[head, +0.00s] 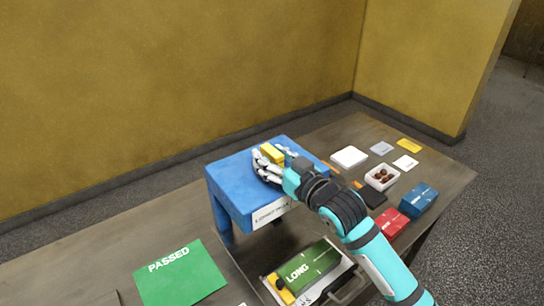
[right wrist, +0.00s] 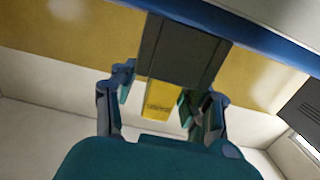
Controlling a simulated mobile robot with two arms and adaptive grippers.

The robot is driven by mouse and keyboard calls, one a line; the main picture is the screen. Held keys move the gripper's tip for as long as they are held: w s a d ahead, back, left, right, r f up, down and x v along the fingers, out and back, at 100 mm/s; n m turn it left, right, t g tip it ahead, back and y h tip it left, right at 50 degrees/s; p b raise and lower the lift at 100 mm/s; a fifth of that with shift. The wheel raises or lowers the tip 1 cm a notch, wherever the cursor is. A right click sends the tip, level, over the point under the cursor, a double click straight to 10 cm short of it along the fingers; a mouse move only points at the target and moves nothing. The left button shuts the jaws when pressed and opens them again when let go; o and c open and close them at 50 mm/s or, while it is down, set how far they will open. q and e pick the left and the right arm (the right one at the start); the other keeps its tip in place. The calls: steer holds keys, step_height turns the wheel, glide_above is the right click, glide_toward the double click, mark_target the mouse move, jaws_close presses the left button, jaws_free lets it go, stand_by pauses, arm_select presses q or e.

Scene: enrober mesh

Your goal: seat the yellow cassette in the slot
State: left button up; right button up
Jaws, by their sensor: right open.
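A yellow block (head: 272,153), which looks like the yellow cassette, is at the top of the blue stand (head: 232,182). My right gripper (head: 267,164) is right beside it, over the stand top. In the right wrist view a yellow piece with small dark print (right wrist: 160,98) shows between the fingers of my open right gripper (right wrist: 157,100). A dark grey block (right wrist: 184,50) is just above it in that view. I cannot tell whether the fingers touch the yellow piece. The slot cannot be made out. My left gripper is not in view.
A green PASSED mat (head: 180,276) lies at the front left. A green LONG panel (head: 312,270) with a yellow block (head: 281,290) is below the stand. Right of the stand are a white box (head: 349,157), a chocolate tray (head: 370,181), a red box (head: 391,222) and a blue box (head: 418,199).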

steer(key=shift+r, duration=0.1)
steer(key=b+v, duration=0.2)
steer(key=v, duration=1)
steer(key=shift+b, duration=0.35)
